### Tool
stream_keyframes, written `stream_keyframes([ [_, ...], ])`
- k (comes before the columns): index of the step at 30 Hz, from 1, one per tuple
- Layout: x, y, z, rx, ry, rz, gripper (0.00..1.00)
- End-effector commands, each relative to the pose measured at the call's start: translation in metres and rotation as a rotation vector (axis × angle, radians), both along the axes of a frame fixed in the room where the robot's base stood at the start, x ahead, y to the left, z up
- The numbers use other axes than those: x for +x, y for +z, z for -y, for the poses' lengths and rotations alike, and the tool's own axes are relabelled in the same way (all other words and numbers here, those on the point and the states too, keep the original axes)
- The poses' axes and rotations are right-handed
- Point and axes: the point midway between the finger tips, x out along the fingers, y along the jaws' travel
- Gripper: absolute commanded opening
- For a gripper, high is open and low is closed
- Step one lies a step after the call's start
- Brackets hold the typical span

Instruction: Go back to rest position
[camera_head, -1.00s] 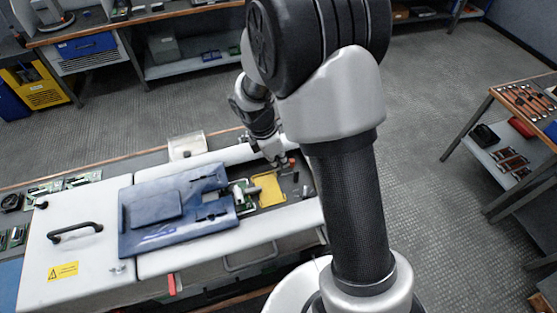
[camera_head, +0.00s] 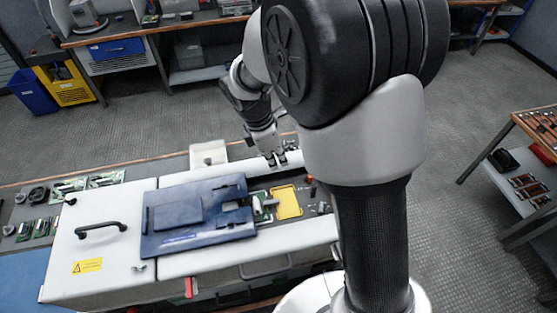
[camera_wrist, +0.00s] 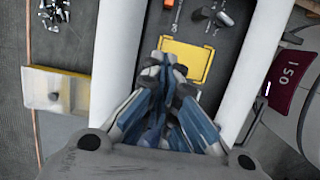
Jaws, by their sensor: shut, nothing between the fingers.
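My gripper (camera_head: 277,162) hangs above the far side of the white cabinet (camera_head: 110,270), behind the yellow frame (camera_head: 287,203) in the head view. Its fingers are shut and empty. In the wrist view my gripper (camera_wrist: 162,92) points toward the yellow frame (camera_wrist: 187,62), apart from it as far as I can tell. My arm's large upper joint and dark link fill the right middle of the head view and hide what lies behind them.
A dark blue panel (camera_head: 197,216) lies on the cabinet top, left of the yellow frame. A black handle (camera_head: 100,228) sticks up at the left. A tool shelf (camera_head: 520,190) stands at right, a workbench (camera_head: 160,30) at the back. Open floor lies between.

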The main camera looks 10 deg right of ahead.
Motion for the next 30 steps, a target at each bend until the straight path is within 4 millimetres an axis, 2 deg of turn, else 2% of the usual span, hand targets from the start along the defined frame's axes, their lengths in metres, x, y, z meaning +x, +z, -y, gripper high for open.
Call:
stream_keyframes([
  [11, 0.000, 0.000, 0.000, 0.001, -0.003, 0.003, 0.00],
  [14, -0.005, 0.008, 0.002, 0.010, -0.049, 0.027, 0.00],
  [17, -0.018, 0.027, 0.007, 0.036, -0.166, 0.084, 0.00],
  [20, -0.040, 0.051, 0.014, 0.080, -0.344, 0.163, 0.00],
  [24, -0.081, 0.077, 0.021, 0.157, -0.620, 0.271, 0.00],
  [30, -0.143, 0.093, 0.027, 0.290, -1.003, 0.401, 0.00],
])
